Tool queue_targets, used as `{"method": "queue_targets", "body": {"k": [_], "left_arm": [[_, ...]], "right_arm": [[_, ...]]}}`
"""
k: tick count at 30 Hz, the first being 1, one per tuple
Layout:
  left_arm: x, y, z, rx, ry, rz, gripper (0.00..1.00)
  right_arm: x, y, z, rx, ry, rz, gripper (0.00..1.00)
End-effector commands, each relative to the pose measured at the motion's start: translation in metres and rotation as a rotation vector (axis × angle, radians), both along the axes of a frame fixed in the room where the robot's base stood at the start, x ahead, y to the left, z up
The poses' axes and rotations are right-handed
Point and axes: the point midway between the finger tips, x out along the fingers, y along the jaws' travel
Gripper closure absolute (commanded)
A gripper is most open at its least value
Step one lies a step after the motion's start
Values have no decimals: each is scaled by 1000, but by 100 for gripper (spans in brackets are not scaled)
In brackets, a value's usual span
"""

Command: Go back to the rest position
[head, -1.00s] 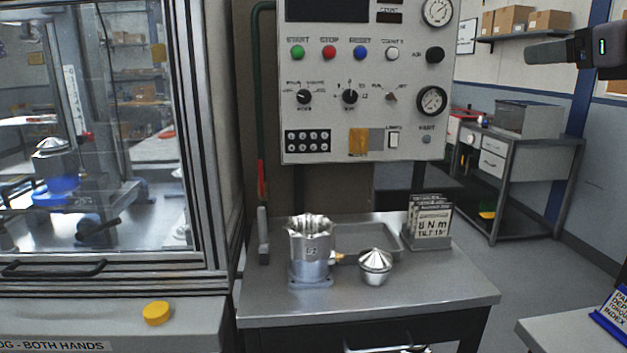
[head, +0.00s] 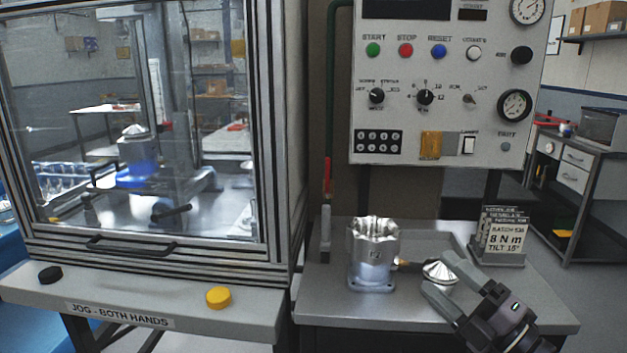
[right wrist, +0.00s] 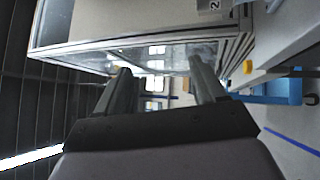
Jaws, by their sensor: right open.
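My right gripper (head: 438,272) is in the lower right of the head view, its two dark fingers apart with nothing between them. It appears in front of the conical metal part (head: 441,266) and hides some of it; whether they touch I cannot tell. The right wrist view also shows the open, empty fingers (right wrist: 158,70), pointing toward the glazed cabinet. The machined housing (head: 373,255) stands upright on the metal table (head: 340,308), left of the gripper. My left gripper is in neither view.
The glazed cabinet (head: 275,190), with a yellow button (head: 219,298) on its front ledge, stands left. A control panel (head: 440,120) hangs behind the table. A sign reading 8 N m (head: 502,238) stands at the table's back right.

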Motion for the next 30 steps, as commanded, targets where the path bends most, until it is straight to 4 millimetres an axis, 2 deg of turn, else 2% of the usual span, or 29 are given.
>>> {"method": "queue_targets", "body": {"k": [1,5,8,11,15,18,21,24,30], "left_arm": [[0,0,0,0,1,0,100],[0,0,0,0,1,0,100],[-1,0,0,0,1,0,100],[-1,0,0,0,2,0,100],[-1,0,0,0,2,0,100],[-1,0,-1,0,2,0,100],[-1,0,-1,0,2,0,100],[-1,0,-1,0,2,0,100],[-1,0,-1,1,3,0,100]], "right_arm": [[-7,-1,-25,101,91,-21,30],[-26,-8,-87,348,329,-106,30],[-48,-13,-139,527,524,-186,30],[-80,-15,-194,696,729,-278,30],[-137,-12,-263,904,1009,-412,30],[-176,-6,-298,1016,1169,-494,30],[-205,-1,-320,1093,1281,-550,30],[-222,3,-331,1132,1342,-581,30],[-227,5,-334,1146,1363,-591,30]]}}
